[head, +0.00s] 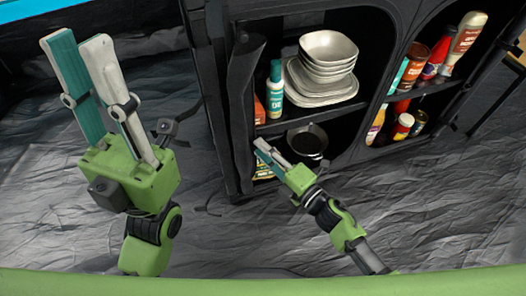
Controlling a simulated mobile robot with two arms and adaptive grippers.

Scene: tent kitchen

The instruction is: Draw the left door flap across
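The left door flap (243,95) looks like a dark, bunched strip of fabric hanging at the left edge of the cabinet's left opening, which stands uncovered. My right gripper (260,148) is low at that opening, close to the flap's lower end. Its fingers look close together; I cannot tell whether they touch the flap or hold anything. My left gripper (78,42) is raised well to the left of the cabinet, with its fingers apart, pointing up, and nothing between them.
The black fabric cabinet (217,110) holds stacked bowls and plates (328,52), a teal bottle (276,85) and a dark pan (307,140). The right opening holds several bottles and jars (412,65). The wrinkled grey floor (230,235) in front is mostly clear.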

